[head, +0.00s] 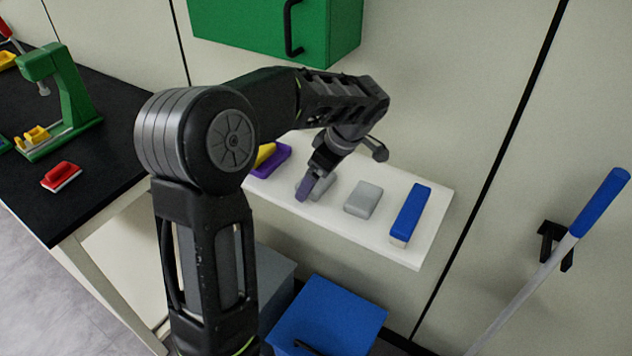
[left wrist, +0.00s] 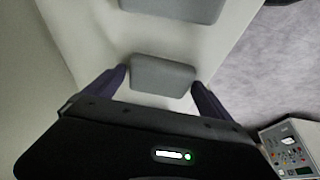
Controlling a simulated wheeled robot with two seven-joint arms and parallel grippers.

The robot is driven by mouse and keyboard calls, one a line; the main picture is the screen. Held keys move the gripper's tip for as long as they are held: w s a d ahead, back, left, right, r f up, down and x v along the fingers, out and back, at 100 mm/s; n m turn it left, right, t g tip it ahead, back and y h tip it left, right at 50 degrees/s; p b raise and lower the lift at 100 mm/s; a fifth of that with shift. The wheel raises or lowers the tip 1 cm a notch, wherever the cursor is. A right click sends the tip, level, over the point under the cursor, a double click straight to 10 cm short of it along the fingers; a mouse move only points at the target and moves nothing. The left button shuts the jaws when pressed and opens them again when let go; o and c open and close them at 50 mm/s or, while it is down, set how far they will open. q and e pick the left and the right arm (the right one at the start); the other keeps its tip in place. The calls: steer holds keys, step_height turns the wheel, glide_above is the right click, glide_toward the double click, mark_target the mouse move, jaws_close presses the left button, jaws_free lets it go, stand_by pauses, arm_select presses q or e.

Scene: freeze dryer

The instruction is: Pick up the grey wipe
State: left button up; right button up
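My left gripper (head: 315,187) reaches down to the white shelf (head: 392,238) in the head view. In the left wrist view its two purple fingers (left wrist: 161,90) are apart, one at each side of a grey wipe-like block (left wrist: 162,72), with narrow gaps to its sides. In the head view this grey block (head: 326,187) is partly hidden by the gripper. A second grey block (head: 363,199) lies on the shelf just to the right; a grey block (left wrist: 175,8) also shows at the top of the left wrist view. My right gripper is not in view.
A blue-handled brush-like item (head: 410,212) lies at the shelf's right end. A purple and yellow item (head: 272,160) lies at its left. A green cabinet (head: 270,25) hangs above. A blue bin (head: 330,318) stands below. A black-topped table (head: 100,170) is at left.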

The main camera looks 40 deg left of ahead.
arm_select(q)
steer(key=c, duration=1.1)
step_height(320, 180, up, 7)
steer(key=shift+r+b, duration=0.2)
steer(key=shift+b, duration=0.15)
step_height(320, 180, up, 3)
steer(key=shift+f+p, duration=0.2)
steer(key=shift+p, duration=0.9)
